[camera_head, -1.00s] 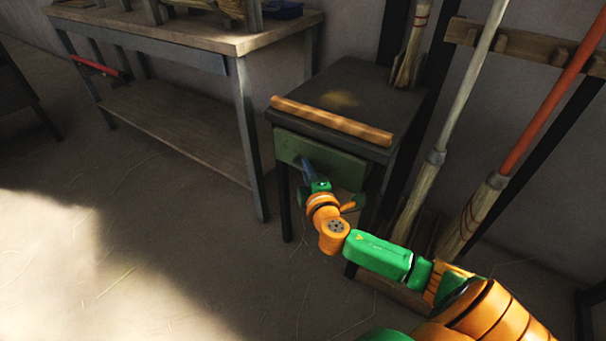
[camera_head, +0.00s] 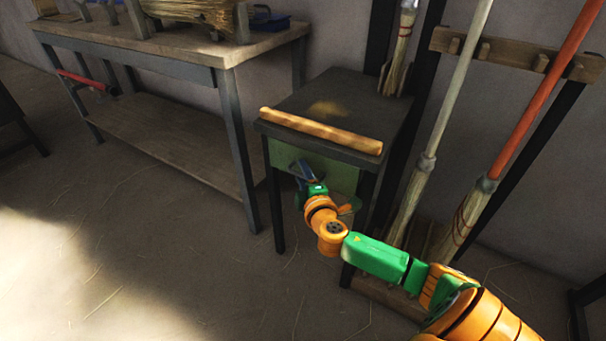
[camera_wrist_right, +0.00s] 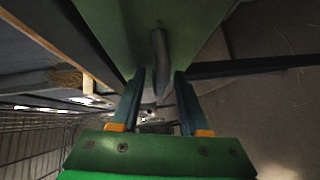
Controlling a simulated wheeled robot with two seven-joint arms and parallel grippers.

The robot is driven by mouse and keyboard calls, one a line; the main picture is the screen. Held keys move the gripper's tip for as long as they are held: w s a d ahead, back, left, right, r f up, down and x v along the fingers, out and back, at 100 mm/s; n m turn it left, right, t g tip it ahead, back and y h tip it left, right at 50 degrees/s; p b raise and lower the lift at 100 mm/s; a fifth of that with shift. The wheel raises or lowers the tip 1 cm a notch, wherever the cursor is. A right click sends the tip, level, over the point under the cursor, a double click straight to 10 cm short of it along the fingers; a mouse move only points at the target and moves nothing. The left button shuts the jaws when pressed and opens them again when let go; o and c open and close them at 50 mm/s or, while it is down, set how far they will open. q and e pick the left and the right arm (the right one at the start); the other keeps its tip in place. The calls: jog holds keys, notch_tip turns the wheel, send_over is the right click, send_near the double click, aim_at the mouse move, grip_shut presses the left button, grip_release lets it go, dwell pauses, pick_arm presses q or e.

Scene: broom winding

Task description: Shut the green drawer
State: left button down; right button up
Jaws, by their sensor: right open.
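The green drawer (camera_head: 335,177) is in the small dark table (camera_head: 345,95), and its front shows just below the tabletop in the head view. No clear gap shows there, but I cannot tell whether it is fully flush. My right gripper (camera_head: 301,170) is at the left part of the drawer front. In the right wrist view the green front (camera_wrist_right: 110,25) fills the top, with a grey handle (camera_wrist_right: 160,48) on it. The open fingers of the right gripper (camera_wrist_right: 160,82) lie either side of the handle's line; contact cannot be told. My left gripper is out of view.
A wooden strip (camera_head: 322,130) lies along the tabletop's front edge. Brooms (camera_head: 440,130) lean at a wooden rack (camera_head: 500,55) on the right, close to my right arm. A workbench (camera_head: 180,55) stands at the left. The floor in front is clear.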

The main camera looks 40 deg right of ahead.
pick_arm(q)
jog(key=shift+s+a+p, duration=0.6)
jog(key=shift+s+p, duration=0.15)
jog(key=shift+p, duration=0.05)
pick_arm(e)
jog(key=v, duration=0.7)
